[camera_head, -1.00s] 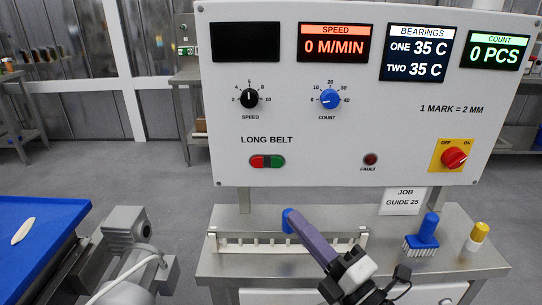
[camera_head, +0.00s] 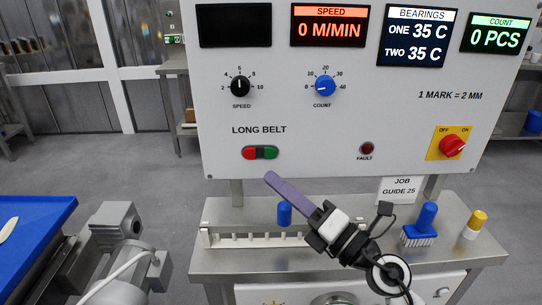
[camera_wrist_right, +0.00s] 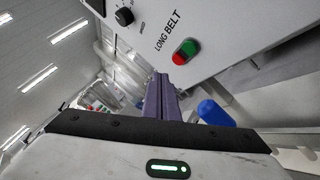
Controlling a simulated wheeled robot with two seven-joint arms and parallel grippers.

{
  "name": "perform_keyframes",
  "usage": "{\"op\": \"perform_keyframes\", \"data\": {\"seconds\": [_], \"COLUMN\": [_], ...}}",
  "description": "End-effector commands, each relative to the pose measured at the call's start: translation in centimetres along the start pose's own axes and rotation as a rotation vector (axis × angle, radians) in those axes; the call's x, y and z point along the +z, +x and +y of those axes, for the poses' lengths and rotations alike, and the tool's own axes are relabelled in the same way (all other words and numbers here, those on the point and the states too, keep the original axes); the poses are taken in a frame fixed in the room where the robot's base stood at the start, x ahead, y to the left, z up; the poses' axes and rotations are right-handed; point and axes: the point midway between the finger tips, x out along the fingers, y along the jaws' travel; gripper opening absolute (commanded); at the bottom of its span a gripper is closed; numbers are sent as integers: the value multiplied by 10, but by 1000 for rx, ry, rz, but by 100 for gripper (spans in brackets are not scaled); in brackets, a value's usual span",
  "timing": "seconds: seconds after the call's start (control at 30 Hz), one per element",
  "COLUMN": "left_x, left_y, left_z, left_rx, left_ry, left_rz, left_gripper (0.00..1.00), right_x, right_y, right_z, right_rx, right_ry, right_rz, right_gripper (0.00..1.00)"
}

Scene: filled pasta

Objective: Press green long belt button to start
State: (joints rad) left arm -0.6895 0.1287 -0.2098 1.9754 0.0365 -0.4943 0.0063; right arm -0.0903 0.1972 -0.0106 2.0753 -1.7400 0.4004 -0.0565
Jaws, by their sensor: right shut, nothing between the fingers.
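The long belt button pair sits on the white control panel (camera_head: 340,110) under the label LONG BELT. Its green half (camera_head: 270,152) is on the right and its red half (camera_head: 250,153) on the left. My right gripper (camera_head: 271,178) has long purple fingers, shut and empty, their tips showing just below the green half, and the gap to the panel is hard to judge. In the right wrist view, the green half (camera_wrist_right: 191,46) and red half (camera_wrist_right: 180,58) are both uncovered, above and right of the purple fingertips (camera_wrist_right: 160,78). My left gripper is out of view.
On the steel table (camera_head: 225,262) below the panel are a white toothed rack (camera_head: 225,241), a blue cylinder (camera_head: 284,216), a blue brush (camera_head: 424,222) and a yellow-capped bottle (camera_head: 474,225). A blue belt (camera_head: 30,240) is at left. The speed display (camera_head: 330,27) reads 0 M/MIN.

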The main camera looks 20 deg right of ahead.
Motion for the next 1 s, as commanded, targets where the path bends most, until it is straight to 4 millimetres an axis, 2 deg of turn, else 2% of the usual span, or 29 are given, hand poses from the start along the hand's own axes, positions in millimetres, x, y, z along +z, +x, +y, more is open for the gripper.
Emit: {"op": "perform_keyframes", "data": {"seconds": [0.2,0.4,1.0], "left_x": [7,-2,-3], "left_y": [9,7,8], "left_z": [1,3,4], "left_rx": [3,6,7], "left_ry": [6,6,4], "left_rz": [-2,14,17], "left_gripper": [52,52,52], "right_x": [16,26,30], "right_y": [22,36,42], "right_z": [-18,-27,-30], "right_rx": [2,0,0], "right_ry": [-2,-1,0], "right_rz": [-2,0,0], "right_gripper": [0,0,0]}}
